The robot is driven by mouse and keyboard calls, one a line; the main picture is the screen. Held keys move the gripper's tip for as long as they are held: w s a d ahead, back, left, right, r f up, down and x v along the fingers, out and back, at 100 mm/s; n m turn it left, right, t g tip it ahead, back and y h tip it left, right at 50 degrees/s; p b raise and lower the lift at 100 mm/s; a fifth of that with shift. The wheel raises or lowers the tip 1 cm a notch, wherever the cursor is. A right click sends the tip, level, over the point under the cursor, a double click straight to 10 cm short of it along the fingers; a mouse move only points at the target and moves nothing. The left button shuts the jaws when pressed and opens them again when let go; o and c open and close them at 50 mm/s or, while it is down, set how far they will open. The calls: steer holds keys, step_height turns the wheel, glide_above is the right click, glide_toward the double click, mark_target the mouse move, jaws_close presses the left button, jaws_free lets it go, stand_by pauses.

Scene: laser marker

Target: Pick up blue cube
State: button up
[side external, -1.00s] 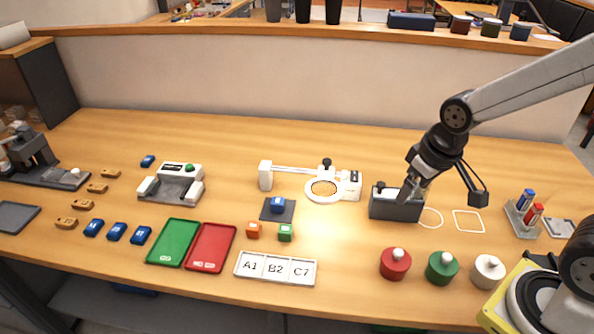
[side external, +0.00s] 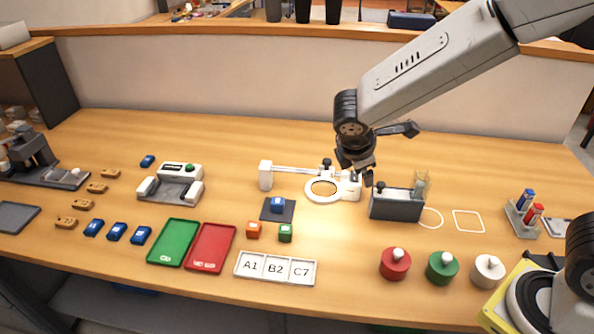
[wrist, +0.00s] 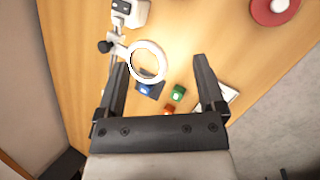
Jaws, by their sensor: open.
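A small blue cube (side external: 278,205) with a white mark on top sits on a dark square pad (side external: 288,214) near the middle of the bench. It also shows in the wrist view (wrist: 144,90), just below the ring of the magnifier and partly shaded by it. My gripper (side external: 374,182) is open and empty, above and to the right of the cube, over the magnifier's right end. In the wrist view my two fingers (wrist: 160,75) are spread wide, with the cube and pad between and beyond them, nearer the left finger.
A white ring magnifier (side external: 323,190) on an arm stands right behind the pad. An orange cube (side external: 253,230) and a green cube (side external: 285,233) lie in front of it. A grey holder (side external: 396,205) stands to the right. Red tray (side external: 211,247) and A1-B2-C7 plate (side external: 275,268) lie toward the front.

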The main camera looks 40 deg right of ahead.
steer(key=w+a+n+t+h, duration=0.3)
steer(key=w+a+n, duration=0.4)
steer(key=w+n, duration=0.1)
steer(key=n+t+h, duration=0.1)
steer(key=n+t, duration=0.4)
glide_above(276, 205)
steer(key=s+a, duration=0.4)
steer(key=shift+g, duration=0.4)
step_height(276, 205, down, 14)
steer(key=shift+s+d+f, duration=0.1)
steer(key=shift+s+f, duration=0.05)
steer(key=shift+f, duration=0.65)
steer(key=shift+x, duration=3.9)
jaws_close()
